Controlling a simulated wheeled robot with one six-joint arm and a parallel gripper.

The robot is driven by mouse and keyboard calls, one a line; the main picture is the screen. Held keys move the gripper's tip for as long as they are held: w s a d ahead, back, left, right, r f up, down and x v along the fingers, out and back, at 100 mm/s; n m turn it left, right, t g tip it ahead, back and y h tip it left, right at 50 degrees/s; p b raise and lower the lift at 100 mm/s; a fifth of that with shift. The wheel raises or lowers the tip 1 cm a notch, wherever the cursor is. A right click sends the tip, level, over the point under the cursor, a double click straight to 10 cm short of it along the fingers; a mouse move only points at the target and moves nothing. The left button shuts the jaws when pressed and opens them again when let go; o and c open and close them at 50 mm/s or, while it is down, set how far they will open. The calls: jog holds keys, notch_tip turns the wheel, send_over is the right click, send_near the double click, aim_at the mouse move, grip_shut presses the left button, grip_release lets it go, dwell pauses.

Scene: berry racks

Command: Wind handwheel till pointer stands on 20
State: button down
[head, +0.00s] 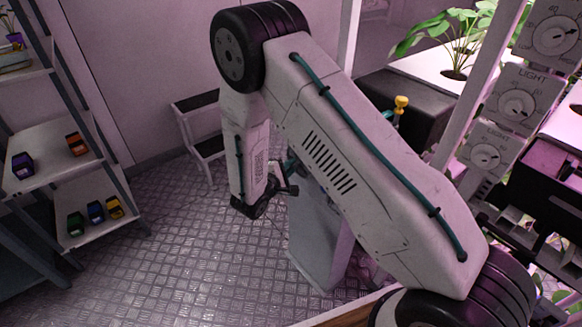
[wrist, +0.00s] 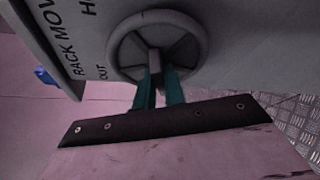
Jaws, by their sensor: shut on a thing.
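The handwheel (wrist: 157,15) is a dark grey spoked wheel on the face of a grey housing (wrist: 245,30) in the wrist view. My gripper (wrist: 157,76) has its two teal fingers closed on a bar at the wheel's middle. Part of the lettering "RACK MOV" and "OUT" shows left of the wheel. I see no scale or pointer for the wheel in either view. In the head view my gripper (head: 286,180) is at a grey pedestal (head: 312,240), and my arm hides the wheel there.
Shelves (head: 85,205) with small coloured items stand at the left. A step stool (head: 195,125) stands behind my arm. Several dials, some marked "LIGHT" (head: 518,100), hang on a post at the right, beside plants (head: 455,32). Metal floor (head: 190,265) is clear at the left front.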

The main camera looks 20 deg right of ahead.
jog(key=n+g+h, duration=0.1)
jog(key=n+g, duration=0.2)
jog(key=n, duration=0.3)
jog(key=n+g+h, duration=0.2)
jog(key=n+g, duration=0.2)
jog(key=n, duration=0.3)
jog(key=w+n+g+h, duration=0.1)
jog(key=n+g, duration=0.3)
jog(key=n, duration=0.3)
jog(key=shift+w+a, duration=0.1)
jog(key=shift+a, duration=0.15)
dwell(0.6)
jog(key=shift+n+h, duration=0.3)
jog(key=shift+n, duration=0.1)
jog(key=c, duration=1.5)
grip_release()
jog(key=shift+f, duration=0.1)
jog(key=shift+w+a+r, duration=0.15)
jog(key=shift+a, duration=1.8)
jog(key=shift+w+a+r, duration=0.15)
jog(key=shift+a, duration=1.75)
